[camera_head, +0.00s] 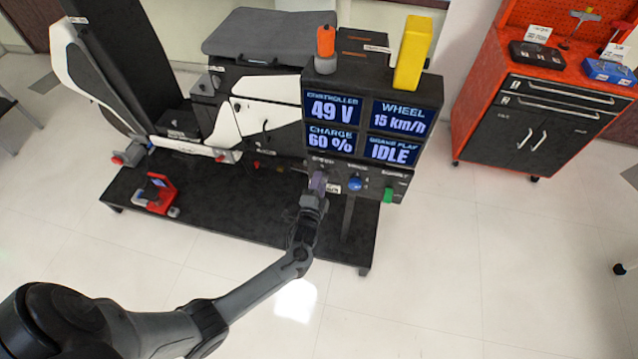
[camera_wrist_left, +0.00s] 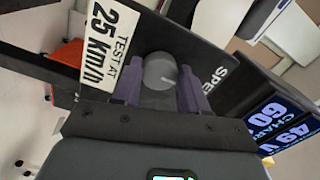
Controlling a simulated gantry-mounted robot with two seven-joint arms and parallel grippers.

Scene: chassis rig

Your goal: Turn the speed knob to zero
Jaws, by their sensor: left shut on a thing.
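The speed knob is a grey round dial (camera_wrist_left: 160,70) with a pale pointer line, on a dark panel beside the letters "SPE". In the left wrist view it sits between the two purple fingers of my left gripper (camera_wrist_left: 160,88), which is shut on it. In the head view my left gripper (camera_head: 318,184) is at the left end of the control panel and hides the knob. The wheel display (camera_head: 397,115) reads 15 km/h. My right gripper is in neither view.
A white card (camera_wrist_left: 108,45) reading "TEST AT 25 km/h" is close beside the gripper. A blue knob (camera_head: 355,184) and a green knob (camera_head: 388,194) are to the right on the panel. An orange tool cabinet (camera_head: 540,110) stands at the right, with open floor before it.

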